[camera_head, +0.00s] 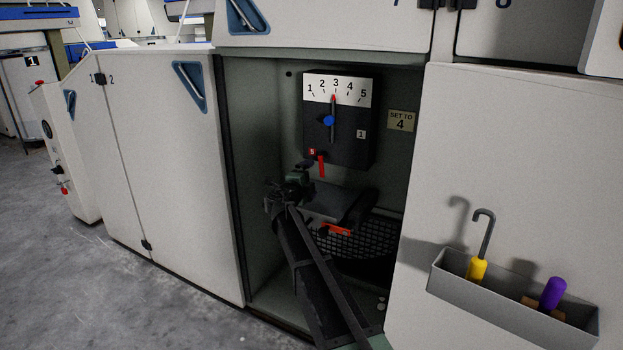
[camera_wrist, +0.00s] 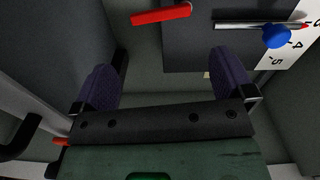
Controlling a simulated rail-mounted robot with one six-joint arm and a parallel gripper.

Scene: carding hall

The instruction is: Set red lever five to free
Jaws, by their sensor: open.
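Red lever five (camera_head: 321,166) hangs almost straight down below the dark dial box, next to a red tag marked 5 (camera_head: 312,152). In the wrist view the red lever (camera_wrist: 160,14) lies near the top edge, beyond the fingertips. My gripper (camera_head: 299,174) is in the open cabinet, just left of and slightly below the lever in the picture. In the wrist view its two dark pads (camera_wrist: 168,72) are wide apart with nothing between them. The lever appears apart from the pads. I see no marking for the free position.
The dial box (camera_head: 350,145) has a pointer at 3 and a blue knob (camera_head: 328,120). A sign (camera_head: 401,121) reads SET TO 4. Mesh (camera_head: 375,238) and an orange-red part (camera_head: 337,230) lie lower inside. A tray (camera_head: 480,297) holds a yellow-handled hook and a purple-handled tool.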

